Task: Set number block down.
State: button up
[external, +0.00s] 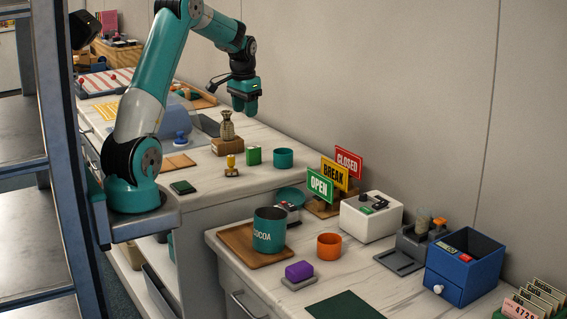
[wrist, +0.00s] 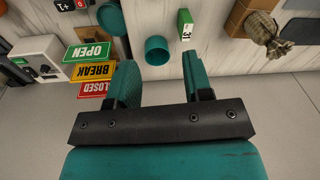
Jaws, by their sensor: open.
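The number block is a small green block (external: 253,156) standing on the white marble-look counter, beside a teal cup (external: 283,158). In the wrist view the green block (wrist: 185,20) shows a white label with 31 on it, at the top, just beyond the right fingertip. My gripper (external: 245,106) is raised above the counter, pointing down, with clear air between it and the block. In the wrist view its teal fingers (wrist: 157,62) are spread apart with nothing held between them.
OPEN, BREAK and CLOSED signs (external: 320,186) stand at right. The lower counter holds a cocoa canister (external: 268,230) and an orange cup (external: 329,246).

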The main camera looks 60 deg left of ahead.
jog(key=s+d+r+n+y, duration=0.1)
jog(key=s+d, duration=0.3)
jog(key=s, duration=0.4)
jog(key=s+d+r+n+y, duration=0.1)
jog(key=s+d+r+n, duration=0.1)
jog(key=s, duration=0.6)
jog(key=s+d+r+n+g+y, duration=0.1)
jog(key=s+d+n, duration=0.1)
jog(key=s+d, duration=0.3)
jog(key=shift+s+d+r+p, duration=0.25)
jog(key=shift+s+d+p, duration=0.1)
jog(key=shift+s, duration=1.5)
